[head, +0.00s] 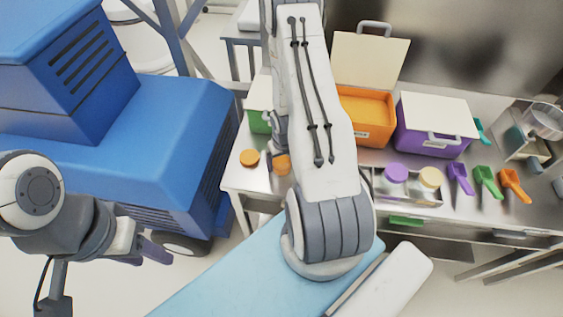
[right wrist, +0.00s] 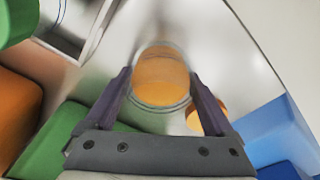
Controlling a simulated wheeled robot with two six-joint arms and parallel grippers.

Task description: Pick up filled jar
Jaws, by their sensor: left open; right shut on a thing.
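The filled jar (right wrist: 160,78) is clear, with orange contents, and sits between the dark fingers of my right gripper (right wrist: 163,92) in the right wrist view. The fingers are shut on its sides. In the head view the jar's orange part (head: 282,166) shows beside my right arm, over the left end of the metal table; my arm partly hides that gripper. I cannot tell whether the jar touches the tabletop. An orange lid (head: 249,157) lies to its left and also shows in the right wrist view (right wrist: 207,118). My left gripper (head: 153,250) is open and empty, low at the left.
A green bin (head: 258,92), an open orange bin (head: 367,134) and a purple bin (head: 434,145) stand along the table. A blue machine (head: 170,130) stands left.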

